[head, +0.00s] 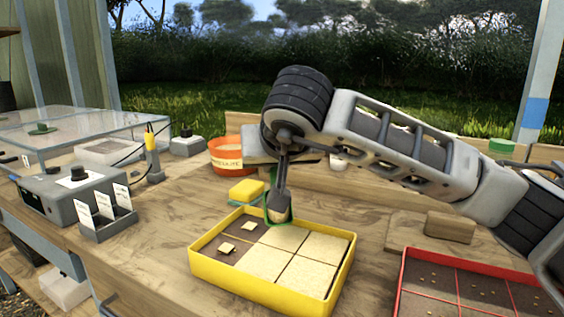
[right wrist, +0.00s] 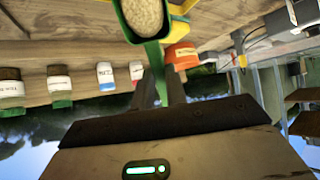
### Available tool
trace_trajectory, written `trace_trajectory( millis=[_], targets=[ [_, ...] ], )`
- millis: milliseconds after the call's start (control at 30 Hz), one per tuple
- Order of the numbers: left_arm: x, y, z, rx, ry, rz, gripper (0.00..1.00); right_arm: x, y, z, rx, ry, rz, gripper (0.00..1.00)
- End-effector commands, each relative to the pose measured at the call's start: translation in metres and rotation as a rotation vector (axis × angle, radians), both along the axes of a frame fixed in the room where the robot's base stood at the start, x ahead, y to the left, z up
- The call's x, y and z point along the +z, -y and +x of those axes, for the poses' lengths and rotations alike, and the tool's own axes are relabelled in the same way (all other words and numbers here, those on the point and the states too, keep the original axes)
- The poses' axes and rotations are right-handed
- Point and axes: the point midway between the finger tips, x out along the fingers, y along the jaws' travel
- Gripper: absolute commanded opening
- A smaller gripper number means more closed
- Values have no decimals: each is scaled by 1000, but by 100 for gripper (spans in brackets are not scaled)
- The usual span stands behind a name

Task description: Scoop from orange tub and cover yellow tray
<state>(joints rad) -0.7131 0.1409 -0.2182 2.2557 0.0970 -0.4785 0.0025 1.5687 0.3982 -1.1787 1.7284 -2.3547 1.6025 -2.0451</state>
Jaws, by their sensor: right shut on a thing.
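The yellow tray (head: 270,302) lies on the wooden table. Several of its cells are evenly covered in tan material; the left part shows dark brown soil with small tan patches. My right gripper (head: 281,188) is shut on the handle of a green scoop (head: 291,212), just above the tray's far edge. In the right wrist view the scoop (right wrist: 130,33) holds a heap of tan grains. The orange tub (head: 224,161) stands behind, left of my right arm, which partly hides it; it also shows in the right wrist view (right wrist: 182,56). My left gripper is not in view.
A yellow block (head: 246,190) lies behind the tray. A red tray (head: 402,290) with dark cells is at the right, with a wooden block (head: 450,226) behind it. A grey holder with white cards (head: 104,222) and a grey box (head: 72,190) stand left.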

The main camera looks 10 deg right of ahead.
Motion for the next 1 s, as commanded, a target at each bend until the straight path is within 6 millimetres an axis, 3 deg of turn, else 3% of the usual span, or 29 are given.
trace_trajectory(
  millis=[1000],
  targets=[
    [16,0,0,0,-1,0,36,1,-39,25,1,0,-1,0]
  ],
)
